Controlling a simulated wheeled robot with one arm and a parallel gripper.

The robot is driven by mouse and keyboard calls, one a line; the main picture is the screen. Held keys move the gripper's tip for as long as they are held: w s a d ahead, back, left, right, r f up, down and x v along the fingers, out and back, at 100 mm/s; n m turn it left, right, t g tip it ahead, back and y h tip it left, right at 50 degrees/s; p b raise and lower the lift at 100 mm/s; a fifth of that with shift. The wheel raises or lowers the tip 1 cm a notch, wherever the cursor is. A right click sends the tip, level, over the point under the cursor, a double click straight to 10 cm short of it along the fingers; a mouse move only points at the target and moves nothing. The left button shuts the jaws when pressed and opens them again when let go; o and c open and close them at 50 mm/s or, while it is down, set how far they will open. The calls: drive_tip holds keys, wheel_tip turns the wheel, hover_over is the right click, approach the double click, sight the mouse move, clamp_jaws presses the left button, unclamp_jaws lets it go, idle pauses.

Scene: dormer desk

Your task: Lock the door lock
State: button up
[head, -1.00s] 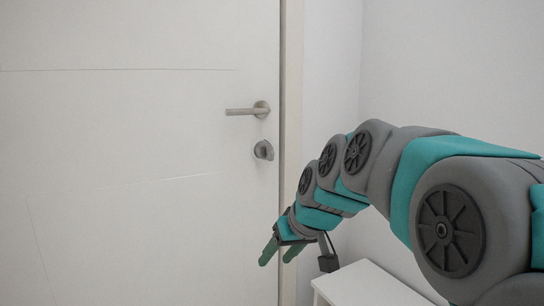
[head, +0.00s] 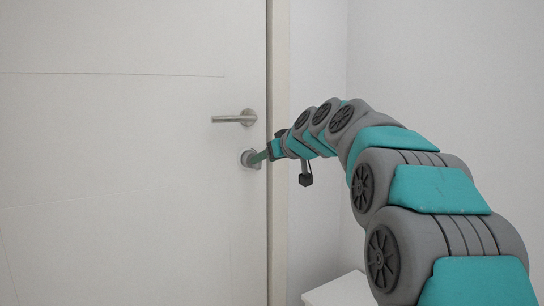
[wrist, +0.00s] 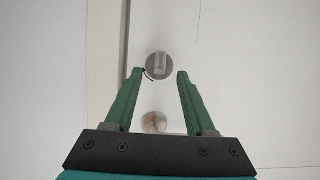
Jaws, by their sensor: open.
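The door lock (head: 248,158) is a round grey metal thumb-turn on the white door (head: 120,180), below the lever handle (head: 235,118). In the wrist view the lock (wrist: 159,66) shows as a round disc with a raised bar, just beyond and between my fingertips. My gripper (head: 261,156) points at the lock from the right, with its fingertips at or very near it in the head view. Whether a finger touches the lock I cannot tell.
The pale door frame (head: 279,200) runs upright just right of the lock. A white wall (head: 320,230) stands further right. A low white surface (head: 338,292) sits at the bottom, under my arm. A blurred round metal part (wrist: 154,122) shows between my fingers in the wrist view.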

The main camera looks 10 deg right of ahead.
drive_tip(key=x, duration=0.4)
drive_tip(key=shift+w, duration=0.1)
clamp_jaws()
idle(0.3)
idle(0.4)
